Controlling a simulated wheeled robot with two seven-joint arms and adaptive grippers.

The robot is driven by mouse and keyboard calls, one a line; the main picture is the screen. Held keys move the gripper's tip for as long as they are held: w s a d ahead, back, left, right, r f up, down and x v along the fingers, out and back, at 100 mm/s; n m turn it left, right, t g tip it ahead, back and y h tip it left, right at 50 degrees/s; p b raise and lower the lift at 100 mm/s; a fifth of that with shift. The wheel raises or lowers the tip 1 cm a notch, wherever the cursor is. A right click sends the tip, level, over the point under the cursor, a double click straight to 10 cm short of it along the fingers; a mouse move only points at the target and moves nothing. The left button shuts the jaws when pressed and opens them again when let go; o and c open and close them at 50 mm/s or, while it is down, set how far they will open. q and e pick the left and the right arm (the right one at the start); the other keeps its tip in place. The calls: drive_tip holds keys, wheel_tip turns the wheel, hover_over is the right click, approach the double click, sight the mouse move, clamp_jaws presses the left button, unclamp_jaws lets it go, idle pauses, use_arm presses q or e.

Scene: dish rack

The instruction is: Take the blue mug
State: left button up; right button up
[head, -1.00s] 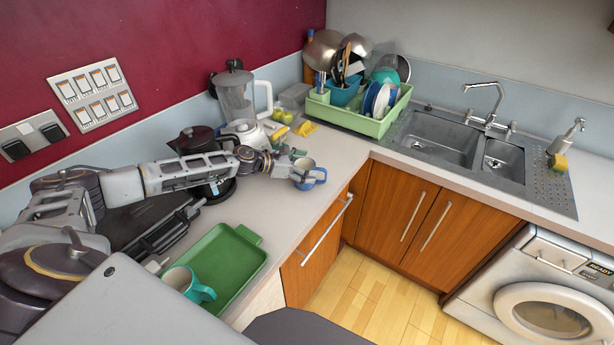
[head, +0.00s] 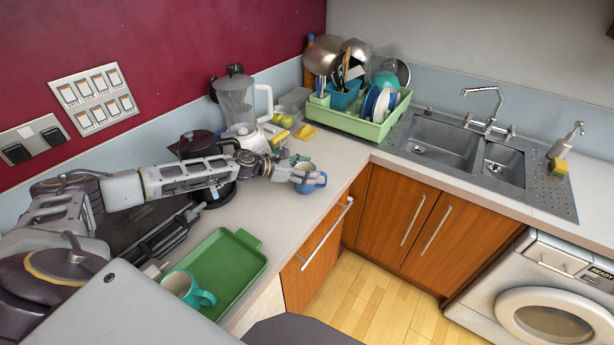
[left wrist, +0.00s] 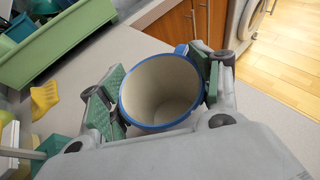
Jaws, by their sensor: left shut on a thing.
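The blue mug (head: 312,184) is at the counter's front edge in the head view, with a blue outside and a cream inside. In the left wrist view the mug (left wrist: 160,92) shows its open mouth and blue rim between the green finger pads. My left gripper (head: 297,172) is shut on the mug, with one finger on each side of it; it fills the lower part of the left wrist view (left wrist: 160,100). I cannot tell whether the mug's base touches the counter. My right gripper is not in view.
A green dish rack (head: 345,122) full of dishes stands behind, left of the sink (head: 440,142). A blender (head: 238,105) and dark kettle (head: 195,145) stand near the wall. A green tray (head: 225,268) and teal mug (head: 188,287) are at the front left. Bare counter lies around the blue mug.

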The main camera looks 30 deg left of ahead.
use_arm(q)
drive_tip(key=shift+r, duration=0.15)
wheel_tip(320, 180, up, 10)
idle(0.6)
drive_tip(key=shift+w, duration=0.1)
idle(0.4)
